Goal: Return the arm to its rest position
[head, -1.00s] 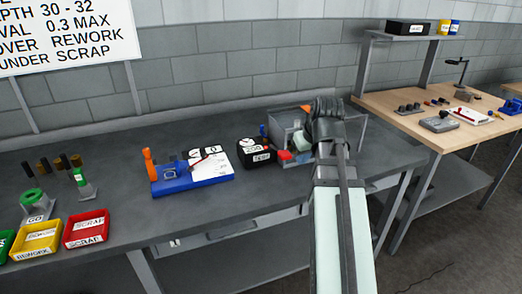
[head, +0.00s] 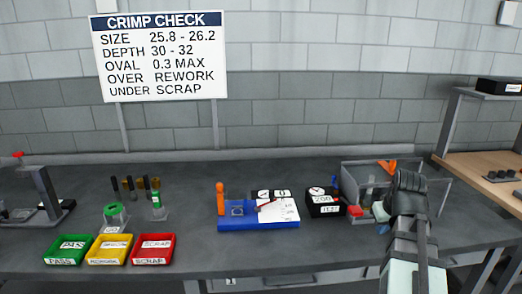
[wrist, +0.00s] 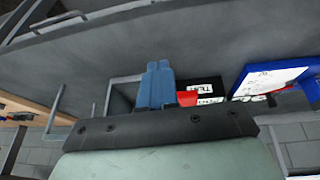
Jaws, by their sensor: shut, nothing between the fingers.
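My arm comes in from the lower right of the head view. Its dark end (head: 408,190) stands in front of the right part of a grey open bin on the bench. The fingertips cannot be made out there. In the wrist view my gripper (wrist: 158,68) shows as two blue fingers side by side, shut with nothing between them. Beyond them lie the dark bench top, a red piece (wrist: 188,98) and a black box with white labels (wrist: 207,88). Whether the fingers touch anything is not clear.
The grey bin (head: 350,183) holds orange and red pieces. Left of it stand a black gauge box (head: 325,203), a blue fixture (head: 258,224), and green, yellow and red trays (head: 153,249). A wooden bench (head: 500,187) is at right. The bench's back strip is mostly clear.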

